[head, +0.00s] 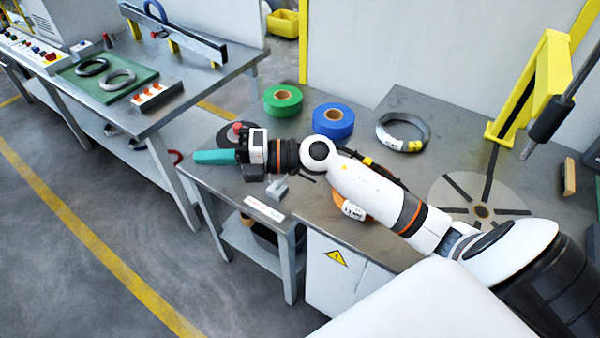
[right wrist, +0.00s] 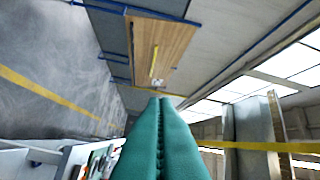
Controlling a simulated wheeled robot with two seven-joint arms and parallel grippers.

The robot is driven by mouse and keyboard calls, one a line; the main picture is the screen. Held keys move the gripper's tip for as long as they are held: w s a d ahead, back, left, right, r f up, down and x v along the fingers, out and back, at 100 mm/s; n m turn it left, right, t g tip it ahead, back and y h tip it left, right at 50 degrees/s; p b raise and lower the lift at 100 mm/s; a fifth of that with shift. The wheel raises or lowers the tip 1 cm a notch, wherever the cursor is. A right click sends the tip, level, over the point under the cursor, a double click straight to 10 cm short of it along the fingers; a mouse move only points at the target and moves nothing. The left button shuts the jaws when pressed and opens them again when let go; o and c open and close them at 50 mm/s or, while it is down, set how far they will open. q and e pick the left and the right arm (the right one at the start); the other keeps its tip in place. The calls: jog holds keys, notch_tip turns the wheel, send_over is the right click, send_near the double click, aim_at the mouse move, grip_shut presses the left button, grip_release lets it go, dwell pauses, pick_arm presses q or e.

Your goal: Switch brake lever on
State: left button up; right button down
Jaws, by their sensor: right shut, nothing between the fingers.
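My right gripper (head: 200,157) reaches from the right across the near workbench, its teal fingers pointing left past the bench's left edge. The fingers are pressed together and empty; they also show closed in the right wrist view (right wrist: 161,102). A small grey lever-like part (head: 279,187) stands on the bench near its front edge, just below my right wrist and behind the gripper. It may be the brake lever, but I cannot read its position. A white label plate (head: 264,208) lies in front of it. My left gripper is not in view.
Green tape (head: 283,100), blue tape (head: 333,120) and a wrapped coil (head: 403,132) lie at the bench's back. A round plate (head: 479,205) and a yellow stand (head: 530,90) are at right. Another table (head: 185,95) stands at left, with open floor in front.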

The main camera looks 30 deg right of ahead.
jog(key=w+d+f+n+g+h, duration=0.1)
jog(key=d+f+n+g+h, duration=0.3)
jog(key=d+f+g+h, duration=0.5)
jog(key=d+m+t+h, duration=0.1)
jog(key=d+h, duration=0.3)
jog(key=d, duration=0.9)
jog(key=shift+s+d+h, duration=0.2)
jog(key=shift+s+h, duration=0.2)
jog(key=p, duration=0.2)
send_near(286, 178)
jog(key=s+f, duration=0.3)
jog(key=f, duration=0.1)
jog(key=shift+s+a+f, duration=0.1)
jog(key=shift+s+a, duration=0.25)
